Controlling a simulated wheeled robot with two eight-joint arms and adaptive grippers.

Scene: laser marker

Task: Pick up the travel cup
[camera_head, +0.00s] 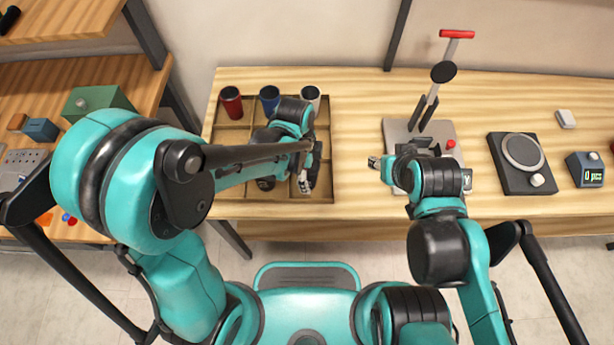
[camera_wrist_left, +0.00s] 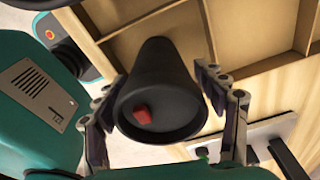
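A black travel cup (camera_wrist_left: 165,60) shows in the left wrist view, its dark lid with a red tab facing the camera. My left gripper (camera_wrist_left: 160,78) has one finger on each side of it, the fingertips close along the cup's sides. I cannot tell whether both press on it. In the head view my left gripper (camera_head: 304,180) is over the front right of the wooden tray (camera_head: 333,150), and my arm hides much of that area. My right gripper (camera_head: 375,162) is left of the grey press base; its finger opening is too small to judge.
Red (camera_head: 231,102), blue (camera_head: 269,100) and white (camera_head: 311,97) cups stand in the tray's back row. A press with a red handle (camera_head: 457,34), a black scale (camera_head: 520,165) and a counter display (camera_head: 586,169) are to the right.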

